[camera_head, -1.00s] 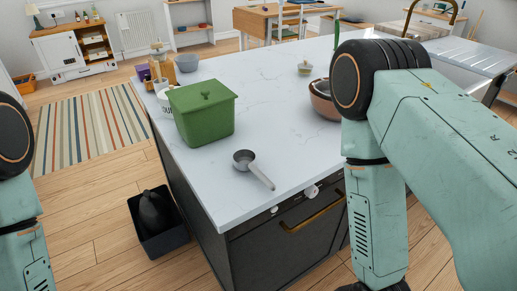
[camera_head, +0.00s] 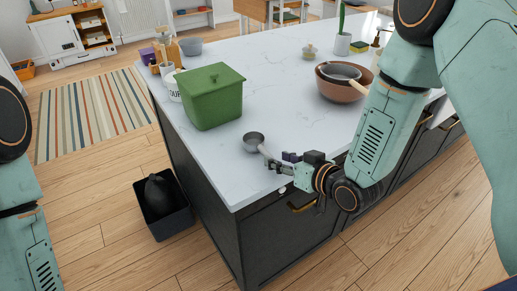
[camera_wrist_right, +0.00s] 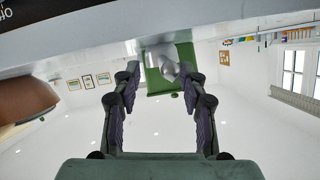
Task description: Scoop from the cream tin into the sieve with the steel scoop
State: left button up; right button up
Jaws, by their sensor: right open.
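The steel scoop (camera_head: 254,140) lies on the white worktop near its front edge, its handle pointing toward my right gripper. My right gripper (camera_head: 279,163) is open at the worktop's edge, with its fingers by the handle end. In the right wrist view, which is upside down, the scoop (camera_wrist_right: 168,70) shows between and beyond the open fingers (camera_wrist_right: 163,90). A cream tin with dark lettering (camera_head: 173,88) stands behind the green box, partly hidden by it. The sieve (camera_head: 341,71) rests on a brown bowl (camera_head: 338,91) at the right. My left gripper is out of view.
A green lidded box (camera_head: 212,97) stands left of the scoop. A grey bowl (camera_head: 187,62), a small purple box (camera_head: 147,55) and a small pot (camera_head: 310,51) are farther back. The middle of the worktop (camera_head: 275,85) is clear. A dark bin (camera_head: 163,205) stands on the floor.

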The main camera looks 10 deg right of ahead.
aim_at(268, 154)
jog(key=x, duration=0.2)
jog(key=shift+w+d+f, duration=0.15)
jog(key=shift+w, duration=0.15)
jog(key=a, duration=0.1)
jog(key=w+a, duration=0.1)
jog(key=shift+w+a+f, duration=0.1)
jog(key=shift+w+a, duration=0.05)
jog(key=shift+a, duration=0.15)
jog(key=shift+w+d+f, duration=0.15)
jog(key=shift+d+f, duration=0.1)
jog(key=shift+d, duration=0.55)
jog(key=shift+c, duration=1.2)
jog(key=shift+a+r, duration=0.2)
jog(key=shift+a, duration=0.45)
jog(key=c, duration=0.5)
jog(key=shift+c, duration=0.5)
jog(key=shift+d+f, duration=0.15)
jog(key=shift+d, duration=0.4)
grip_shut()
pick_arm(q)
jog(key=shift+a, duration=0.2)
pick_arm(e)
jog(key=shift+a, duration=0.4)
